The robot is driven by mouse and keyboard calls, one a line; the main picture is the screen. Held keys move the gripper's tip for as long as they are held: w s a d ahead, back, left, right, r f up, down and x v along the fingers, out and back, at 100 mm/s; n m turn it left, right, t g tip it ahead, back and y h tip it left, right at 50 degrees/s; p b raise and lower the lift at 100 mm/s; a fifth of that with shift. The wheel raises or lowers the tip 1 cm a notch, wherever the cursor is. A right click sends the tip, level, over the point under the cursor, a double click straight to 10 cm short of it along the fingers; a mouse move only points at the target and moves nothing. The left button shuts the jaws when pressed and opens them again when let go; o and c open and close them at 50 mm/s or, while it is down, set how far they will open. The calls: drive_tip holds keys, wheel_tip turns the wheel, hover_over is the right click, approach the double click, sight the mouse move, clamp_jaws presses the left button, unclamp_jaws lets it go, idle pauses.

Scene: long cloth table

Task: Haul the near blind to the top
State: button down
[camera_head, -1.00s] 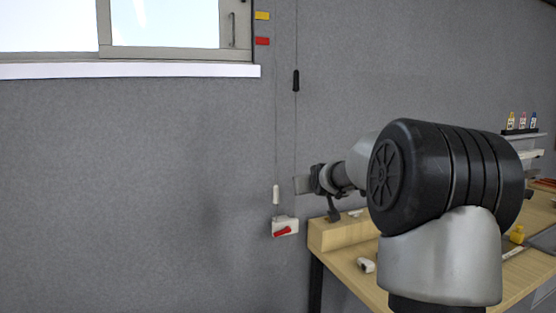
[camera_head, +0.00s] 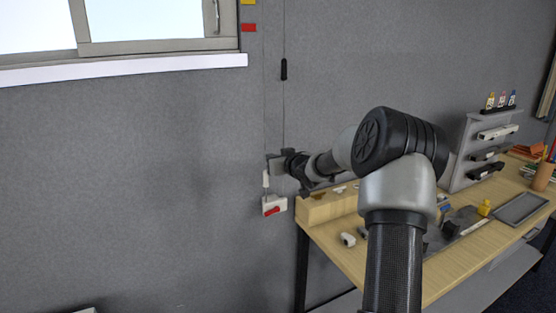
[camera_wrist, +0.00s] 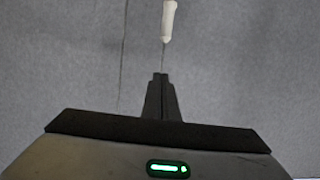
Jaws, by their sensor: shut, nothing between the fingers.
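Two thin cords hang on the grey wall. The left cord carries a white pull (camera_head: 265,179), and the right cord carries a black pull (camera_head: 284,69) much higher up. My gripper (camera_head: 269,164) is just above the white pull in the head view. In the wrist view my gripper (camera_wrist: 161,76) has its fingers shut together and empty. The white pull (camera_wrist: 170,20) is beyond the fingertips there, and its cord runs to about the tips; I cannot tell whether they touch. The window (camera_head: 150,20) is cut off at the top left, and I cannot make out a blind.
A white wall box (camera_head: 274,205) with a red part is just below the white pull. A red tag (camera_head: 248,28) is beside the window. The wall left is clear.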

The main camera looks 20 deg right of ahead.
drive_tip(key=w+f, duration=0.1)
drive_tip(key=f, duration=0.2)
drive_tip(key=w+f, duration=0.1)
drive_tip(key=shift+w+f, duration=0.3)
